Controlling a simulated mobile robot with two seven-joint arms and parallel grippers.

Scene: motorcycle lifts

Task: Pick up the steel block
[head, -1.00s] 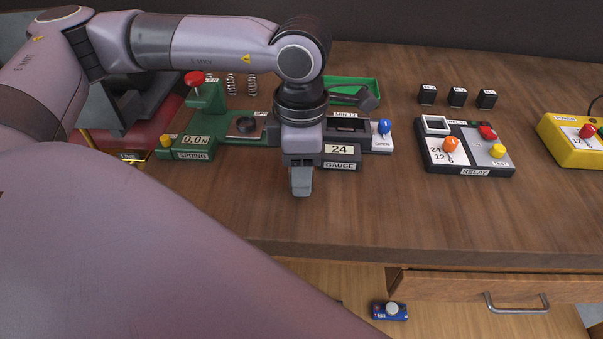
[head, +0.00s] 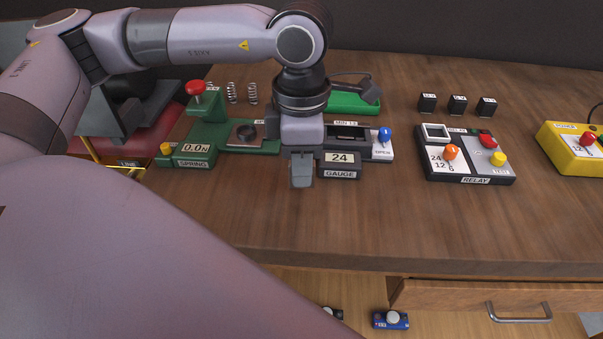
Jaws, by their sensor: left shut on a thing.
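My left gripper (head: 302,183) hangs pointing down over the front of the gauge unit (head: 339,158), at its left end. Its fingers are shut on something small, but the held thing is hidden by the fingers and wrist. I cannot make out a steel block anywhere else on the bench, so the held thing appears to be it. The gauge unit reads 24 and has a dark slot and a blue knob (head: 385,134) at its right. My right gripper is not in view.
A green spring tester (head: 192,150) with a red knob stands left of the gripper. Behind are springs and a green tray (head: 353,103). A relay box (head: 466,165), black blocks and a yellow box (head: 572,140) are right. The front wooden bench top is clear.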

